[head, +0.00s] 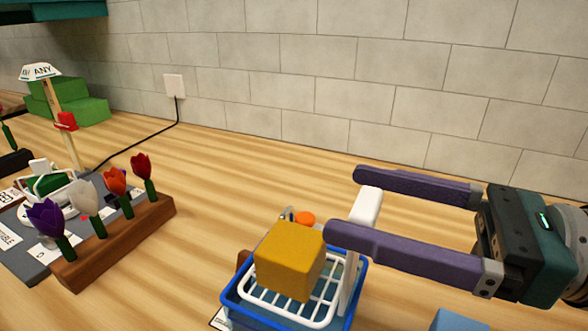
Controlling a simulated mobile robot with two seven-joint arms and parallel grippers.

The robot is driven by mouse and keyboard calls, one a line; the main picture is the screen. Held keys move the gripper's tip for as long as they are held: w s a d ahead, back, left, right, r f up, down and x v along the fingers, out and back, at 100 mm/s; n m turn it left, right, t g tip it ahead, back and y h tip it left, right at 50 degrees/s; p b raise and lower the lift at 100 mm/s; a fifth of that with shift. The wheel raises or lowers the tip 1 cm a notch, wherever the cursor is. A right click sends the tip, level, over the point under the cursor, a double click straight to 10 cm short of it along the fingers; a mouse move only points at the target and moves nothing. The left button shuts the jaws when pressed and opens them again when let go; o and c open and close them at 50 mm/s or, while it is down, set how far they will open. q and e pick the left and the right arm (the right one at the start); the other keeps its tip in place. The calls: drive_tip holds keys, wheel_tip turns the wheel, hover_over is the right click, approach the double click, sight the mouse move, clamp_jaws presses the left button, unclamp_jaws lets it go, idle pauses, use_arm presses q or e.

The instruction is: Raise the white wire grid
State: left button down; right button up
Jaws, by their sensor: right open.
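The white wire grid (262,303) sits in the blue-rimmed tub (229,307) at the bottom middle. A mustard-yellow block (287,262) rests on the grid. A white upright handle (369,202) rises at the right side of the tub; its lower part is partly hidden behind my near finger. My right gripper (343,203) comes in from the right with its two purple fingers wide apart. The handle's top shows between the fingers, one finger on the far side and one on the near side. I cannot tell if either touches it. My left gripper is not in view.
A wooden rack (120,238) with several tulips stands at the left, beside a grey board (30,253) with labels. An orange round thing (305,218) shows behind the block. A black cable (150,142) runs to a wall socket (173,85). The table's middle is clear.

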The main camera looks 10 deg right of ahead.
drive_tip(key=b+v, duration=0.1)
drive_tip(key=v, duration=0.4)
drive_tip(key=shift+a+f, duration=0.1)
drive_tip(key=shift+f, duration=0.05)
drive_tip(key=shift+s+d, duration=0.35)
drive_tip(key=shift+d, duration=0.15)
drive_tip(key=shift+r, duration=0.2)
